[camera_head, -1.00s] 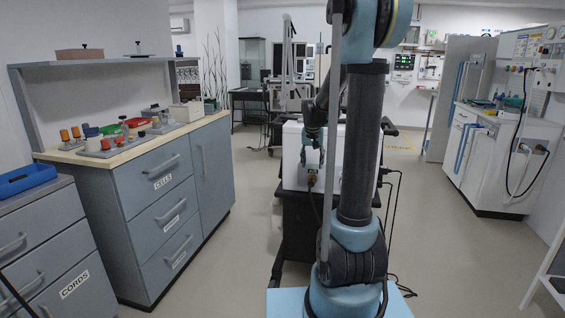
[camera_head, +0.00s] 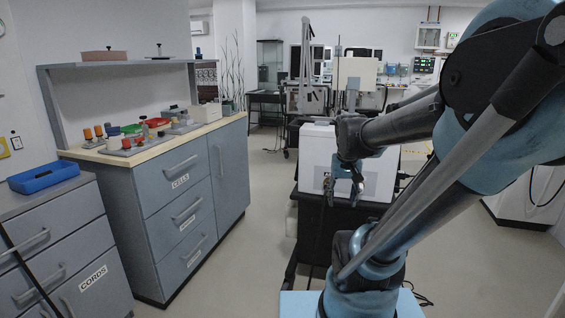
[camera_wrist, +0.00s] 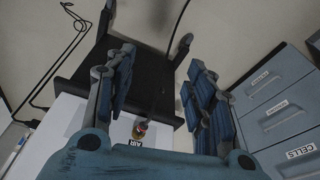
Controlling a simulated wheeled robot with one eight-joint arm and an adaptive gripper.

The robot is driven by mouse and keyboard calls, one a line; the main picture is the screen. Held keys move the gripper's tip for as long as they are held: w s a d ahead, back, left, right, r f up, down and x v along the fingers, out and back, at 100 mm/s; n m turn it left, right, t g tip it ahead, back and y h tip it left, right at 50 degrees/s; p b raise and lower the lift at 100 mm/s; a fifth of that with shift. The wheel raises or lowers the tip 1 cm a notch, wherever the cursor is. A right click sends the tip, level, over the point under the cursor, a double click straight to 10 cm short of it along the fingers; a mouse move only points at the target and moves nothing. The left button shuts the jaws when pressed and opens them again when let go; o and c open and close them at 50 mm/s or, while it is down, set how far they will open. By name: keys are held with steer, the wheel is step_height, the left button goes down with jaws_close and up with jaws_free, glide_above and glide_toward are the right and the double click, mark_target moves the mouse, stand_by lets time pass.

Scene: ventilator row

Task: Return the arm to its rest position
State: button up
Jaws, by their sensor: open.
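My gripper (camera_head: 343,190) hangs from my bent arm in the head view, pointing down in front of a white ventilator unit (camera_head: 318,150) on a dark cart. Its fingers are apart with nothing between them. In the wrist view my gripper (camera_wrist: 160,95) also shows open and empty, with blue padded fingers on either side. Below it are the white top of the unit (camera_wrist: 60,130) and a small red and yellow fitting (camera_wrist: 140,130) beside an "AIR" label. My arm hides part of the unit and the right side of the room.
A grey cabinet (camera_head: 185,190) with labelled drawers stands at the left, with small colored parts on its top. A blue tray (camera_head: 43,177) lies on the nearer drawer unit. A dark cable (camera_wrist: 168,50) runs near the gripper in the wrist view. Open floor lies between cabinet and cart.

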steer(key=s+f+n, duration=0.1)
steer(key=s+f, duration=0.5)
steer(key=s, duration=0.4)
steer(key=shift+s+a+f, duration=0.2)
steer(key=shift+s, duration=0.15)
steer(key=shift+w+f, duration=0.2)
steer(key=shift+w, duration=0.2)
steer(key=c, duration=0.4)
steer(key=shift+a, duration=0.1)
